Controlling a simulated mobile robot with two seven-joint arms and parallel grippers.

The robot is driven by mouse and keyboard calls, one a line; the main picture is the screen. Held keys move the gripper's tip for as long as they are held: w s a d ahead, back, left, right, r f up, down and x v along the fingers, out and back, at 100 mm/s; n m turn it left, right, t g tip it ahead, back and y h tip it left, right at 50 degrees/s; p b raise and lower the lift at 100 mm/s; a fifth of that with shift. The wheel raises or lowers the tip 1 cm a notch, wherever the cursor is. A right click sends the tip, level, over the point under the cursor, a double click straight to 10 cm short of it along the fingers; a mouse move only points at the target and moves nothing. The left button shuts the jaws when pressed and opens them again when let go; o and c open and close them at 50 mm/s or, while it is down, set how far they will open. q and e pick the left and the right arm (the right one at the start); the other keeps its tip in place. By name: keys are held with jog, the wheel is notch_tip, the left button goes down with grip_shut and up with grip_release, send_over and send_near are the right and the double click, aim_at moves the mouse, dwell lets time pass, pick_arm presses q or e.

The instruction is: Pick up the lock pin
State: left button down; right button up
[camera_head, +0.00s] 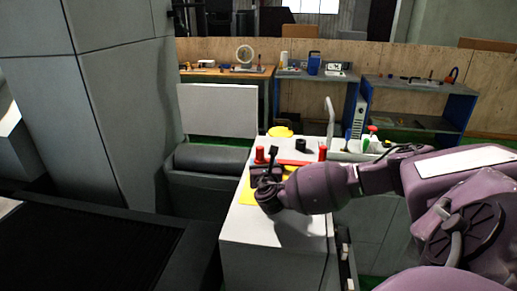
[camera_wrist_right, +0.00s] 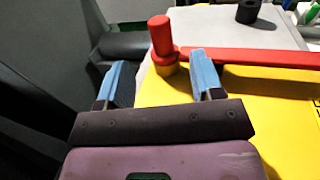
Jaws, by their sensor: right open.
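A red upright pin (camera_wrist_right: 161,36), which looks like the lock pin, stands at the left end of a red bar (camera_wrist_right: 245,58) on a yellow plate (camera_wrist_right: 285,105). In the head view, this pin (camera_head: 259,154) is at the left and a second red upright piece (camera_head: 322,153) is at the right. My right gripper (camera_head: 263,176) is over the near left part of the white cabinet top. In the right wrist view, the open blue-padded fingers (camera_wrist_right: 162,82) are spread with nothing between them. The pin shows beyond the gap, apart from both pads. My left gripper is not in view.
A black cylinder (camera_head: 301,146) and a yellow round object (camera_head: 280,132) stand behind the bar. Several bottles and small items (camera_head: 372,140) are at the cabinet's right. A dark grey roller-like part (camera_head: 211,158) lies to the left. Workbenches (camera_head: 417,85) line the back wall.

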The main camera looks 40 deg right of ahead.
aim_at(260, 146)
jog(key=shift+p+x, duration=0.5)
jog(key=shift+x, duration=5.1)
jog(key=shift+r, duration=0.2)
jog(key=c, duration=1)
jog(key=shift+c, duration=0.5)
jog(key=shift+r, duration=0.15)
